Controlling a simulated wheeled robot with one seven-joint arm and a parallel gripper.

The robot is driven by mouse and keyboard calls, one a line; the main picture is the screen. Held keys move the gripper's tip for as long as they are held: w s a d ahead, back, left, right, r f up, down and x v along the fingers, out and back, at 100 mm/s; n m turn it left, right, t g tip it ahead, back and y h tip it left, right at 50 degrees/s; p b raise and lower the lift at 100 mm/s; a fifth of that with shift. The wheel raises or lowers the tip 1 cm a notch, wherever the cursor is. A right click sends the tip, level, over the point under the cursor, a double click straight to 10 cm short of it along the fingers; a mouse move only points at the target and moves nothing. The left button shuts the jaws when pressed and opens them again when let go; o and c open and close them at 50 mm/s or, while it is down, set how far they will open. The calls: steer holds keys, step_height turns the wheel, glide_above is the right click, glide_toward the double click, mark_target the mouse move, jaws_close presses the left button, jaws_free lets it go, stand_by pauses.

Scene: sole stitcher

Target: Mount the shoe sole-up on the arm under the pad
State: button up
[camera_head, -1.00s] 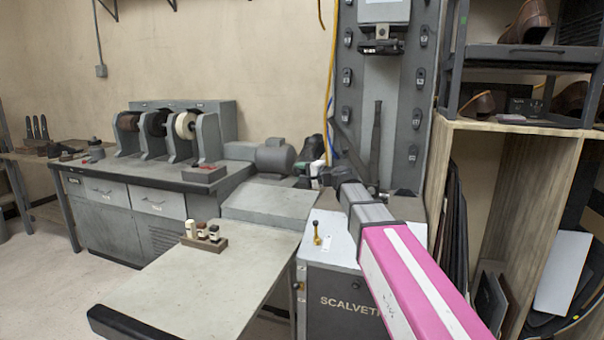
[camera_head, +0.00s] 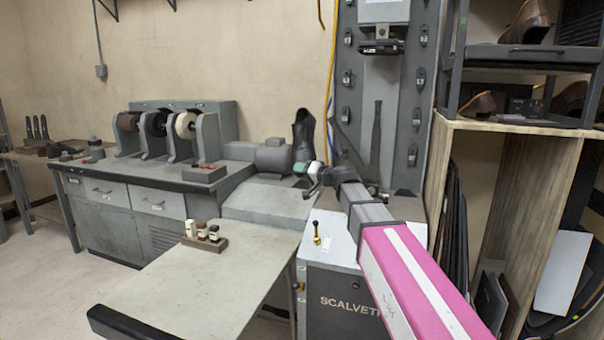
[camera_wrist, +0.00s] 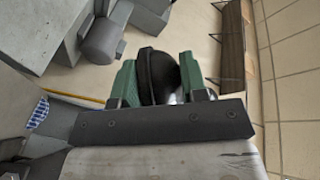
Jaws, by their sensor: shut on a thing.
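The dark shoe (camera_head: 303,128) is held by my gripper (camera_head: 301,167) left of the press machine, and it stands tall in the head view. Which way its sole faces is hard to tell. In the wrist view my gripper's green fingers (camera_wrist: 160,85) are shut on the dark shoe (camera_wrist: 146,72), which fills the space between them. The pad (camera_head: 381,47) hangs high on the machine's grey column. A dark upright arm (camera_head: 377,135) stands below the pad, with nothing on it. The shoe is left of this arm and apart from it in the picture.
A worktable (camera_head: 190,285) with small bottles on a block (camera_head: 204,238) lies in front. A grinding bench (camera_head: 130,180) with a motor (camera_head: 274,156) is at left. Shelves with shoes (camera_head: 530,22) stand at right. A brass-coloured lever (camera_head: 316,234) rises from the machine base.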

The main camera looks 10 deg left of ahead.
steer(key=n, duration=0.6)
steer(key=shift+n, duration=0.9)
steer(key=n, duration=0.9)
steer(key=shift+n, duration=1.2)
steer(key=n, duration=0.6)
steer(key=shift+n, duration=0.3)
steer(key=shift+a, duration=0.1)
